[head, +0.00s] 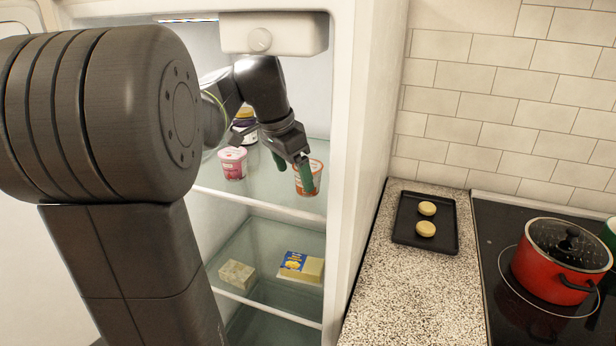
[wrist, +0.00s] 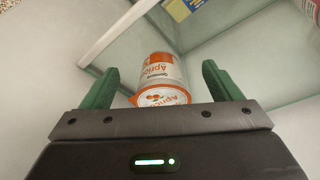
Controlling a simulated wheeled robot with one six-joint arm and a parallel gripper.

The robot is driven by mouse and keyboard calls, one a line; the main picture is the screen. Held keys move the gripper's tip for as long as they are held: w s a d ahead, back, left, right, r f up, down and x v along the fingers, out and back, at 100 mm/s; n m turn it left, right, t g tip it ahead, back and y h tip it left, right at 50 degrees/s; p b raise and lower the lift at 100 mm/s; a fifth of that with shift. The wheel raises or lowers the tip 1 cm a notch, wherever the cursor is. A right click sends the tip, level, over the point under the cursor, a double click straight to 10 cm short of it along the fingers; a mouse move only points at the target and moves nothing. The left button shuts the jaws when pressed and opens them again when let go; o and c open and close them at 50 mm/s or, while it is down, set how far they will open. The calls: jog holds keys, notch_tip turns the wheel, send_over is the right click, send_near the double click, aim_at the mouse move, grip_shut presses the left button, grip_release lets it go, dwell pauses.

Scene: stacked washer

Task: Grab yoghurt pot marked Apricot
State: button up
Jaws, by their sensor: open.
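The Apricot yoghurt pot (head: 313,178), white and orange, stands upright on the upper glass shelf of the open fridge, at the right. In the wrist view the pot (wrist: 161,75) shows its Apricot label and lies between the two green fingers. My gripper (head: 294,174) is open and empty at the pot, with one finger in front of part of it in the head view. In the wrist view my gripper (wrist: 160,88) has a gap on each side of the pot. Whether a finger touches the pot I cannot tell.
A pink yoghurt pot (head: 232,163) and a jar with a yellow lid (head: 244,122) stand left on the same shelf. Butter (head: 301,267) and a cheese block (head: 237,274) lie below. The fridge's right wall (head: 357,150) is close to the Apricot pot.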

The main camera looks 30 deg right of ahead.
jog(key=shift+d, duration=0.6)
jog(key=d, duration=0.2)
jog(key=shift+w+d+p, duration=0.15)
jog(key=shift+d+p, duration=0.15)
jog(key=shift+d, duration=0.1)
jog(key=shift+x, duration=1.45)
jog(key=shift+a, duration=0.2)
jog(key=shift+c, duration=0.2)
jog(key=c, duration=1.1)
